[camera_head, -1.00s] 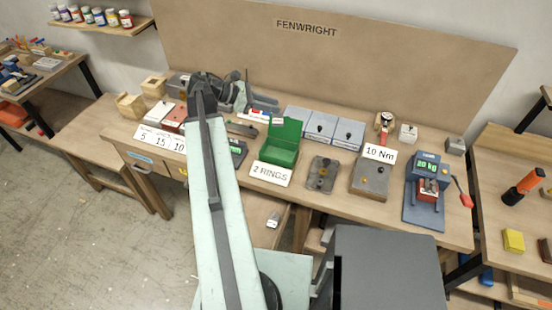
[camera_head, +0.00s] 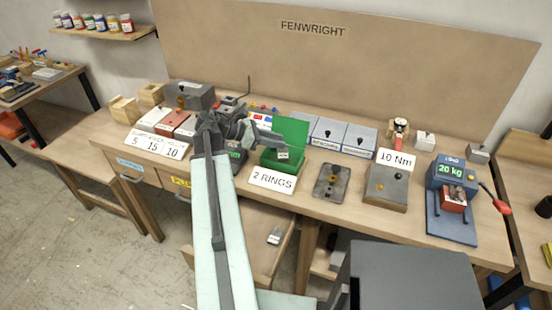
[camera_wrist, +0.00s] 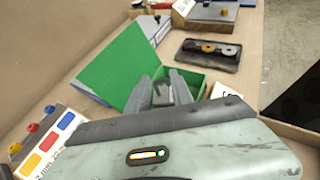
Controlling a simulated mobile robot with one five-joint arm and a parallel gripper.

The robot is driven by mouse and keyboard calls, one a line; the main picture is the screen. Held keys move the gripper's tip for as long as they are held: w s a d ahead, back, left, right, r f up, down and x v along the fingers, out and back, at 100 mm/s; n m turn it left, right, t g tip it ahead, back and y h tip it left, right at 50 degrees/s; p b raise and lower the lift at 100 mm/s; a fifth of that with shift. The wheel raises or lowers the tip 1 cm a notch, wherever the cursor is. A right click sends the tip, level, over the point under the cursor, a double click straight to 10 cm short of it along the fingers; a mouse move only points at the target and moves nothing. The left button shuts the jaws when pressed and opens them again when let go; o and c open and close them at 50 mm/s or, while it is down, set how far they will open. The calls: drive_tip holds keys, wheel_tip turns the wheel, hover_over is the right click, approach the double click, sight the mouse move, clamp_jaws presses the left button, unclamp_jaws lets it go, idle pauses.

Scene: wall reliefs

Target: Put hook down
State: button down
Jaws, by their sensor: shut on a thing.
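My gripper (camera_head: 277,138) reaches right over the open green box (camera_head: 268,161). It is shut on the hook (camera_wrist: 161,95), which shows as a small grey piece between the fingertips in the wrist view. Most of the hook's shape is hidden by the fingers. In the wrist view the fingertips sit over the opening of the green box (camera_wrist: 197,83), with its raised green lid (camera_wrist: 112,70) beside them. I cannot tell whether the hook touches the box floor.
A "2 RINGS" card (camera_head: 272,179) stands before the box. Grey boxes (camera_head: 328,131) stand to its right, and a dark tray (camera_head: 331,181) lies nearer the front. A thin bent rod (camera_head: 248,86) rises behind my gripper. A drawer (camera_head: 262,258) below is open.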

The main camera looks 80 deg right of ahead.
wheel_tip(320, 180, down, 4)
drive_tip(key=b, duration=0.4)
drive_tip(key=shift+r, duration=0.25)
drive_tip(key=shift+f, duration=0.2)
drive_tip(key=c, duration=1.1)
unclamp_jaws()
drive_tip(key=shift+r, duration=0.2)
